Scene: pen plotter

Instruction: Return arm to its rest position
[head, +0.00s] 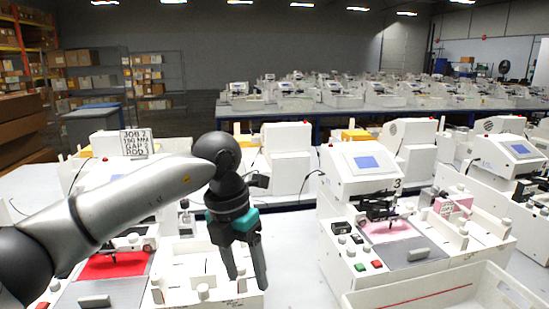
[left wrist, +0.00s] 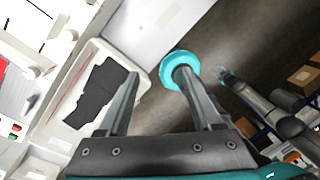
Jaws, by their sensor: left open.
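My left arm (head: 130,205) reaches in from the left in the head view, bent at a dark joint, with the forearm hanging down. My left gripper (head: 247,280) points down, open, with nothing between its fingers. It hangs in front of a white plotter station and hides part of it. In the left wrist view the open fingers (left wrist: 157,78) are spread apart over the table edge and floor. A teal round thing (left wrist: 180,68) shows by the right finger's tip; I cannot tell whether they touch. An arm, apparently my right, shows at right with a small, unclear gripper (left wrist: 228,76).
A plotter (head: 365,165) with a blue screen and pink sheet stands right of my left gripper. A red sheet (head: 113,266) lies on the left station. A white bin (head: 450,292) is at front right. A white tray (left wrist: 142,78) holds dark pieces. White table is bare between stations.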

